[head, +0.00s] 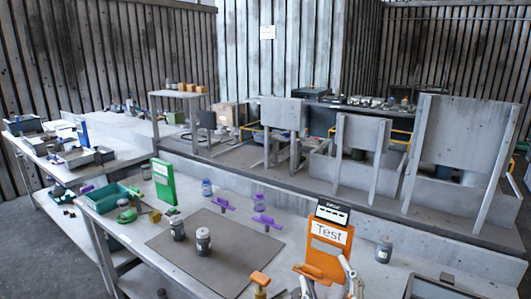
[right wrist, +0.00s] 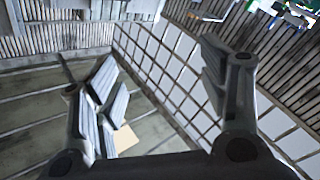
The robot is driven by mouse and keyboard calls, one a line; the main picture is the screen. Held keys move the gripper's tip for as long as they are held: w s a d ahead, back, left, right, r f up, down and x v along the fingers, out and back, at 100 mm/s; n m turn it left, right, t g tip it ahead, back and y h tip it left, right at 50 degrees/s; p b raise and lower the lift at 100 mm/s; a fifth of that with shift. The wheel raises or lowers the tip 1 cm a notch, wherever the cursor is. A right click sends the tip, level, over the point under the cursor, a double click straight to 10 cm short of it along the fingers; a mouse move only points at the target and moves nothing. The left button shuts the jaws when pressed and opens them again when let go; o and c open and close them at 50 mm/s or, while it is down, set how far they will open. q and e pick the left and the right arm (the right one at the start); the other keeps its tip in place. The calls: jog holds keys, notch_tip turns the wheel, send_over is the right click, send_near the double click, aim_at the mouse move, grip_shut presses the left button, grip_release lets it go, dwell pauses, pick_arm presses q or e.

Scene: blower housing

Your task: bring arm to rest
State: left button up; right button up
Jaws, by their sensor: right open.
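My right gripper (head: 322,268) is at the bottom edge of the head view, in front of an orange stand (head: 328,240) with a "Test" label. Its two fingers are spread apart. In the right wrist view the open gripper (right wrist: 160,75) has nothing between its fingers, with only floor and wall panels behind. Whether it touches the orange stand cannot be told. My left gripper is in neither view.
A grey tray (head: 435,288) is at the lower right.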

jog(key=s+d+f+m+g+h, duration=0.2)
jog(key=f, duration=0.3)
jog(key=s+d+f+m+g+h, duration=0.1)
jog(key=s+d+f+m+g, duration=0.15)
jog(key=f, duration=0.25)
jog(key=s+d+f+m+g, duration=0.1)
jog(key=s+d+f+g, duration=0.1)
jog(key=s+f+g, duration=0.7)
jog(key=s+d+f+m+g, duration=0.1)
jog(key=s+f+g, duration=0.1)
jog(key=s+f, duration=0.75)
jog(key=s+f+g, duration=0.1)
jog(key=s+f, duration=0.1)
jog(key=f, duration=1)
jog(key=s+f, duration=0.3)
jog(key=f, duration=0.9)
jog(key=s+d+f+g, duration=0.1)
jog(key=s+d+f, duration=0.2)
jog(key=s+f, duration=1.2)
jog(key=shift+s+d+n, duration=0.15)
jog(key=shift+s+n, duration=0.3)
jog(key=shift+s, duration=0.15)
